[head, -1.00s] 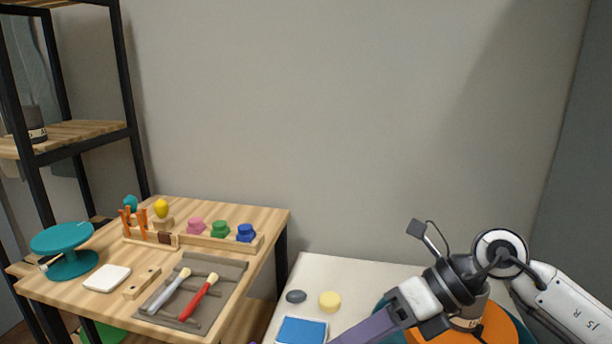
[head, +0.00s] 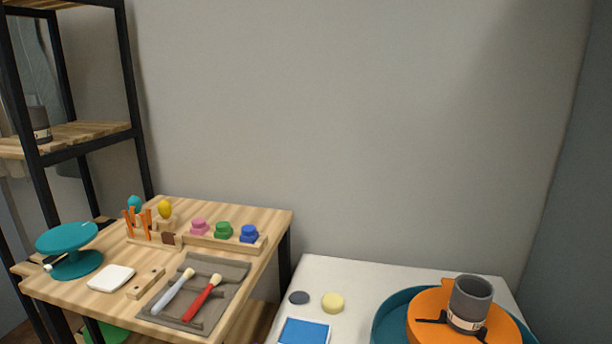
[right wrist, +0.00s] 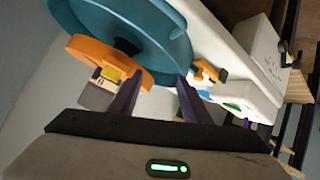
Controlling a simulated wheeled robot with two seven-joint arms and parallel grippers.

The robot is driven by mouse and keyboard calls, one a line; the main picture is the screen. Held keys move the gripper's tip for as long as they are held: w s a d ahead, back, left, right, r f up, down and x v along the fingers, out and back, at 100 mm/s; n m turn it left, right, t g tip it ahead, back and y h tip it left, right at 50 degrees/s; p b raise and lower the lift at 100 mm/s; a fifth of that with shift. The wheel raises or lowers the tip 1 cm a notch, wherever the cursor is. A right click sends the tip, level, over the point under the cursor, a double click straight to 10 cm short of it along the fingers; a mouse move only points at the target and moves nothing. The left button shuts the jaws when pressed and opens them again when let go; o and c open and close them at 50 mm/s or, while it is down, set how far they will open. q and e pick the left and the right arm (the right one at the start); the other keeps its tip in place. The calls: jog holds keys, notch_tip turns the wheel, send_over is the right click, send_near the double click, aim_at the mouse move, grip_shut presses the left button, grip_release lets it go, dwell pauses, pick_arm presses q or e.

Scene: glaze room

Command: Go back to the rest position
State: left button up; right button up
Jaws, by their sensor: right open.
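My right gripper (right wrist: 160,78) shows only in the right wrist view. Its two dark fingers are apart, with nothing held between them. Beyond the fingers are the orange disc (right wrist: 88,48) and the teal basin (right wrist: 180,52). In the head view no arm shows. There a dark grey cup (head: 472,292) with a pale label band stands upright on the orange disc (head: 425,305), which sits in the teal basin (head: 392,312) on the white table (head: 365,276). My left gripper is in neither current view.
The white table also holds a grey oval piece (head: 299,297), a yellow round sponge (head: 333,302) and a blue pad (head: 304,331). At left, a wooden table (head: 268,218) carries brushes, coloured pots and a teal turntable (head: 67,237). A black-framed shelf (head: 88,137) stands behind it.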

jog(key=s+f+m+g+y, duration=0.1)
jog(key=s+f+g, duration=0.35)
jog(key=s, duration=0.45)
jog(key=s+f+m+g, duration=0.1)
jog(key=s+f+g, duration=0.2)
jog(key=s+f, duration=0.45)
jog(key=w+a+f+t+y, duration=0.2)
jog(key=a+f+t, duration=0.3)
jog(key=f, duration=0.4)
jog(key=shift+w+a, duration=0.55)
jog(key=shift+a, duration=0.1)
